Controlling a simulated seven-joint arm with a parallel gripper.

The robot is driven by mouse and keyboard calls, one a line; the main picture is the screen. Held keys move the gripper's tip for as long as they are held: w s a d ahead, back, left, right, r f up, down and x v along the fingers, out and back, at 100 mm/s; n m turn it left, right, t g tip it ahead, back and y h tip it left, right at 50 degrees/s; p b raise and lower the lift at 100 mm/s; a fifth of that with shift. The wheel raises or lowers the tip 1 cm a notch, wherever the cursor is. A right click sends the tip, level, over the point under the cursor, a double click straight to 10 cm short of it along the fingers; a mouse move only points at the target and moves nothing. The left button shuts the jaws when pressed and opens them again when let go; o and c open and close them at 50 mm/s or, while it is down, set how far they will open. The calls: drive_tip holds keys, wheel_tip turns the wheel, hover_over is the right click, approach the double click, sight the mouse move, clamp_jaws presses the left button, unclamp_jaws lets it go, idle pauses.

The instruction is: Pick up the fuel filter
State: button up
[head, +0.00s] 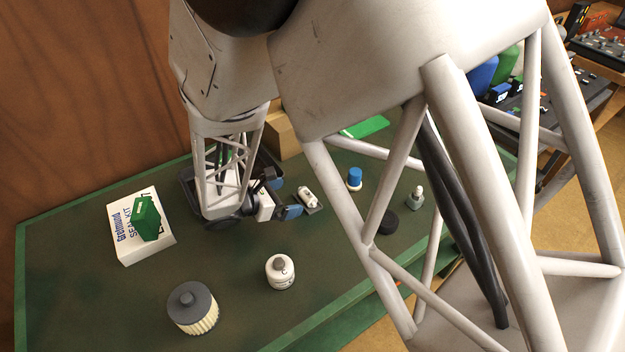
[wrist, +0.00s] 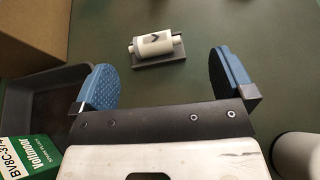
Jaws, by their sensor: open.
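The fuel filter appears to be the small white cylinder with narrow end stubs and a dark arrow mark (wrist: 157,44). It lies on its side on a small grey holder (wrist: 160,61), and it also shows in the head view (head: 307,194). My gripper (wrist: 163,75) is open, with its two blue pads apart and nothing between them. In the wrist view the filter lies beyond the fingertips, roughly centred between them. In the head view my gripper (head: 284,198) is just left of the filter, apart from it.
A pleated filter (head: 193,310) and white bottle (head: 280,272) stand in front. A cardboard box (head: 284,135) and dark tray (wrist: 38,108) are behind. A blue-topped item (head: 354,178) stands right.

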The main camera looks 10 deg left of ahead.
sight(308, 192)
drive_tip(key=shift+s+a+f+n+t, duration=0.15)
drive_tip(key=shift+a+f+n+t, duration=0.25)
drive_tip(key=shift+a, duration=0.3)
drive_tip(key=shift+d+f, duration=0.1)
drive_tip(key=shift+x, duration=1.25)
drive_tip(key=shift+x, duration=2.6)
drive_tip(key=c, duration=0.8)
